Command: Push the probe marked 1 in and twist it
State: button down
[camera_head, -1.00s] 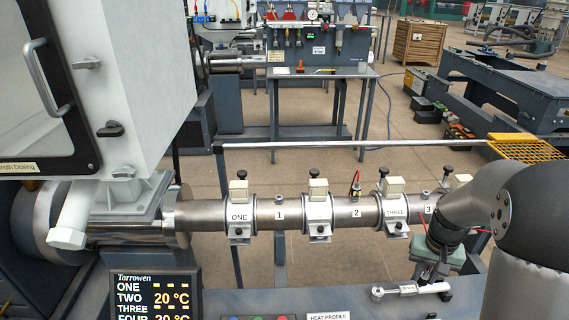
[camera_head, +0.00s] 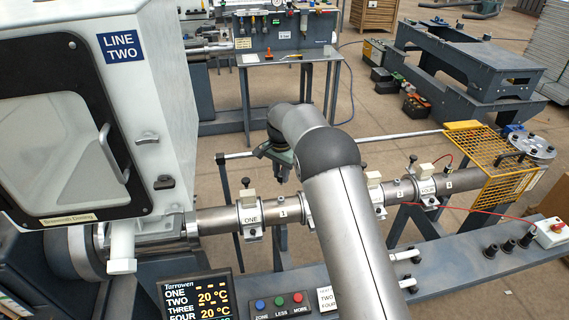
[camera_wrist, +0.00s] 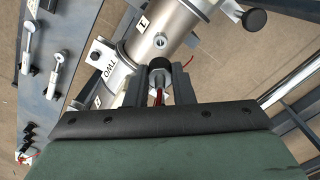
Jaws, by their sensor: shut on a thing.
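The steel barrel (camera_head: 222,219) runs across the head view, with the label 1 (camera_head: 282,213) just right of the band marked ONE. In the wrist view, the label 1 (camera_wrist: 143,22) is beside a small round port (camera_wrist: 160,41) on the barrel. My gripper (camera_wrist: 161,78) is shut on a probe (camera_wrist: 158,66) with a dark collar and a red lead. The probe appears close to the port but apart from it; its tip is hidden. In the head view my gripper (camera_head: 282,172) is behind and above the barrel, and the probe cannot be made out.
Clamp bands with black knobs flank the port, including the band TWO (camera_wrist: 112,68). A yellow mesh guard (camera_head: 500,175) stands at the right. The control display (camera_head: 197,297) and buttons are in front.

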jog(key=shift+a+f, duration=0.1)
jog(key=shift+f, duration=0.15)
jog(key=shift+f+b, duration=1.75)
jog(key=shift+f, duration=1)
jog(key=shift+f+b, duration=0.65)
jog(key=shift+f, duration=0.4)
jog(key=m, duration=0.6)
jog(key=c, duration=1.7)
grip_release()
jog(key=shift+m+p, duration=0.3)
jog(key=shift+m, duration=0.7)
jog(key=o, duration=0.5)
jog(key=shift+o, duration=0.2)
jog(key=shift+r, duration=0.15)
